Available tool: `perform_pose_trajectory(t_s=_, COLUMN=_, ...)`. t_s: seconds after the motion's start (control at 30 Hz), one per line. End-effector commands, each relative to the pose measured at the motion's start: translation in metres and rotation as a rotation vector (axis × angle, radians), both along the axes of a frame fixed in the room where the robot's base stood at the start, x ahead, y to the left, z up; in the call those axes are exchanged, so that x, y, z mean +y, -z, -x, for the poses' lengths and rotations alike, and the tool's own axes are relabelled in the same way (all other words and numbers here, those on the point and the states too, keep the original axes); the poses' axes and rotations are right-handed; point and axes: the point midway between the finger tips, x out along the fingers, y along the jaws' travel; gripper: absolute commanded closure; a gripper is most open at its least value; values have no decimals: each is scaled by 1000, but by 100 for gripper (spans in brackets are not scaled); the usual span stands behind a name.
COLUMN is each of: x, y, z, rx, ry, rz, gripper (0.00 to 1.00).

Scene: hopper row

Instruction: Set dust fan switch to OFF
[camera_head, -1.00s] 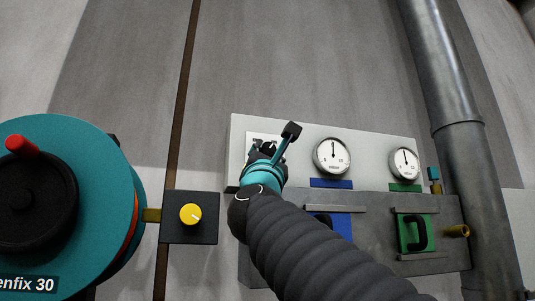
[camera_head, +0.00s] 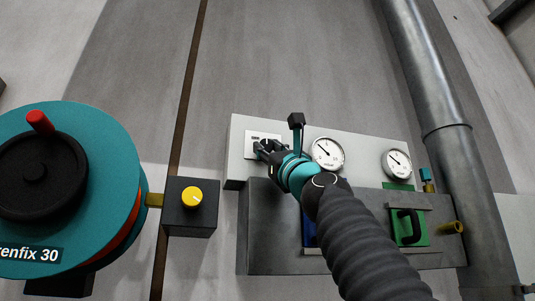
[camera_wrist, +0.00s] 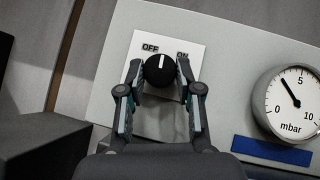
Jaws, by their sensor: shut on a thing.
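The dust fan switch is a round black knob (camera_wrist: 157,73) with a white mark, on a white plate (camera_wrist: 199,45) lettered OFF at left and ON at right. In the wrist view the mark points up, between the two words. My gripper (camera_wrist: 159,72) is shut on the knob, one finger on each side of it. In the head view my gripper (camera_head: 262,149) is at the white plate (camera_head: 262,136) on the light grey panel (camera_head: 238,150), and its fingers hide most of the knob.
Two round gauges, a left one (camera_head: 327,154) and a right one (camera_head: 397,163), sit right of the switch. Below is a grey box (camera_head: 262,235) with blue and green slides (camera_head: 420,235). A yellow knob (camera_head: 192,197) and teal reel (camera_head: 100,150) are left. A pipe (camera_head: 430,90) runs at right.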

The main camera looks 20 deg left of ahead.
Motion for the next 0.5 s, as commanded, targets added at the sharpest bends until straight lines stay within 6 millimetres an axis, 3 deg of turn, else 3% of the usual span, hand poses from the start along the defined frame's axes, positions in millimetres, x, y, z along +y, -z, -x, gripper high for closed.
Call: perform_pose_trajectory(t_s=0.5, x=-4, y=-6, z=-4, rx=-220, ry=0, rz=363, gripper=100)
